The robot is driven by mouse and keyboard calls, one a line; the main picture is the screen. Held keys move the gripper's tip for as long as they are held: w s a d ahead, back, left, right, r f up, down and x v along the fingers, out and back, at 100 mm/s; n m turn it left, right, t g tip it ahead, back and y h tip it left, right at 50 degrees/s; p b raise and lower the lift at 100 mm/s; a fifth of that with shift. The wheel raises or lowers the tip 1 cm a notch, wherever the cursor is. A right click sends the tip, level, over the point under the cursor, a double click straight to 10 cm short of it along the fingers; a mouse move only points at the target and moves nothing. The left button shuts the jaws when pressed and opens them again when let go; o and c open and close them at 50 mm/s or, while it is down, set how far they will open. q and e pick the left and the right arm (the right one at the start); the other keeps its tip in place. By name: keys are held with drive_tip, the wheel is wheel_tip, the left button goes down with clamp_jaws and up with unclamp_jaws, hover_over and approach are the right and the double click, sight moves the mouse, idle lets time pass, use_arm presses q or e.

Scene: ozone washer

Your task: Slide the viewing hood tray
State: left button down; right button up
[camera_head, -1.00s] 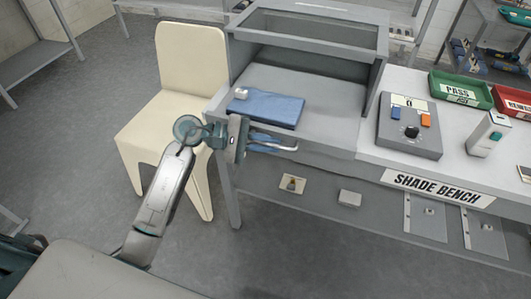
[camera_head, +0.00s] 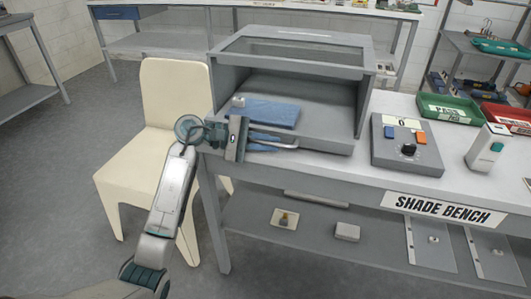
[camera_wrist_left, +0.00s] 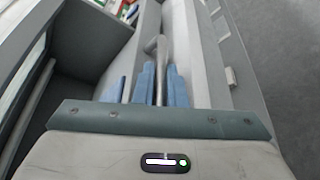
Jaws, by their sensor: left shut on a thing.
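The grey viewing hood (camera_head: 295,41) stands open-fronted at the left end of the bench. Its flat grey tray (camera_head: 325,137) reaches out of the opening, with a folded blue cloth (camera_head: 262,112) and a small pale block (camera_head: 238,101) on it. A pale bar handle (camera_head: 288,143) runs along the tray's front. My left gripper (camera_head: 262,141) is shut on this handle. The left wrist view shows the blue fingers either side of the handle (camera_wrist_left: 161,52). The exact contact is partly hidden in the head view. My right gripper is not in view.
A cream chair (camera_head: 170,95) stands just left of the bench, behind my left arm. A control box (camera_head: 404,150), a green PASS tray (camera_head: 445,111), a red tray (camera_head: 510,122) and a white device (camera_head: 487,148) stand to the right. The floor in front is clear.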

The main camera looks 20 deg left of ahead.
use_arm(q)
drive_tip(key=c, duration=1.8)
unclamp_jaws()
drive_tip(key=shift+o, duration=0.2)
drive_tip(key=b+v, duration=0.1)
drive_tip(key=v, duration=0.9)
drive_tip(key=shift+a, duration=0.35)
drive_tip(key=shift+s+r, duration=0.1)
